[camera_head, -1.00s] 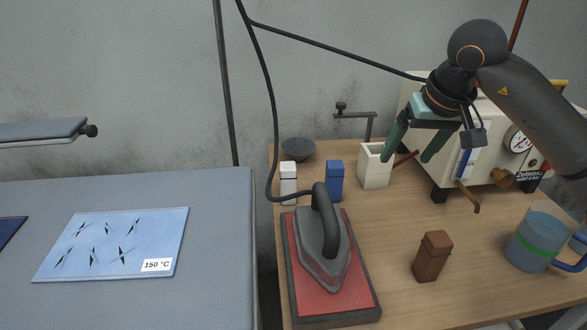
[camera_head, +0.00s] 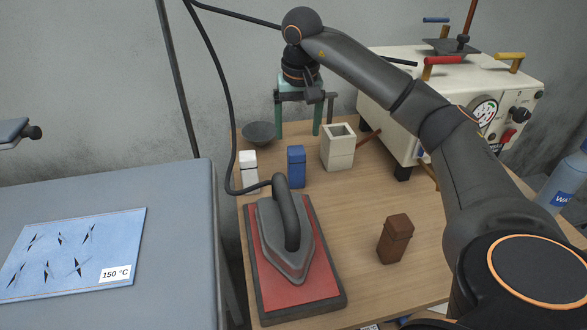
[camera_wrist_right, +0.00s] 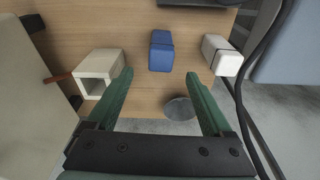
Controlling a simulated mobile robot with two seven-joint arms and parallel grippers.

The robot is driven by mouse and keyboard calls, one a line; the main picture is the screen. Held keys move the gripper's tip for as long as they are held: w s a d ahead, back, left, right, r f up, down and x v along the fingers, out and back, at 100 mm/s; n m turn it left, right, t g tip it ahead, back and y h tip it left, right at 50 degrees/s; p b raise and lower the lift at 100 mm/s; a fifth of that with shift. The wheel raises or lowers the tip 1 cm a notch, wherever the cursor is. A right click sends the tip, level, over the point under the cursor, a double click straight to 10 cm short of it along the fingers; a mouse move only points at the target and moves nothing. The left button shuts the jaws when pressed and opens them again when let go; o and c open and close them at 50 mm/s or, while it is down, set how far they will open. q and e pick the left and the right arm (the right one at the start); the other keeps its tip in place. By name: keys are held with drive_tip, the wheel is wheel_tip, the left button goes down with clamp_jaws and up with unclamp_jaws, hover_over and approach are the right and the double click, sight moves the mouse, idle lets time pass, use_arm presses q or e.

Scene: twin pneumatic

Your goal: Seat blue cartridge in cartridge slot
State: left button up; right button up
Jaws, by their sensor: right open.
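The blue cartridge (camera_head: 296,166) stands upright on the wooden table, between a white cartridge and a cream open-topped box (camera_head: 339,148), which may be the cartridge slot. In the right wrist view the blue cartridge (camera_wrist_right: 161,51) lies ahead of and between the fingertips, apart from them. The cream box (camera_wrist_right: 100,72) is beside the left-hand finger there, its square opening visible. My right gripper (camera_head: 297,134) is open and empty, with green fingers, above the back of the table behind the blue cartridge. It also shows in the right wrist view (camera_wrist_right: 158,74). My left gripper is not in view.
A white cartridge (camera_head: 249,172), a dark bowl (camera_head: 258,133) and an iron (camera_head: 284,237) on a red pad are nearby. A brown cartridge (camera_head: 395,238) stands nearer the front. A cream machine (camera_head: 450,100) stands at the back right. A black cable hangs at the left.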

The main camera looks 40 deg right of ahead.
sight(297, 150)
drive_tip(key=f, duration=0.5)
drive_tip(key=f+b, duration=0.1)
drive_tip(key=f, duration=0.1)
drive_tip(key=shift+w+d+f, duration=0.15)
drive_tip(key=shift+w+d, duration=0.05)
drive_tip(key=shift+w, duration=0.2)
drive_tip(key=shift+c, duration=0.3)
clamp_jaws()
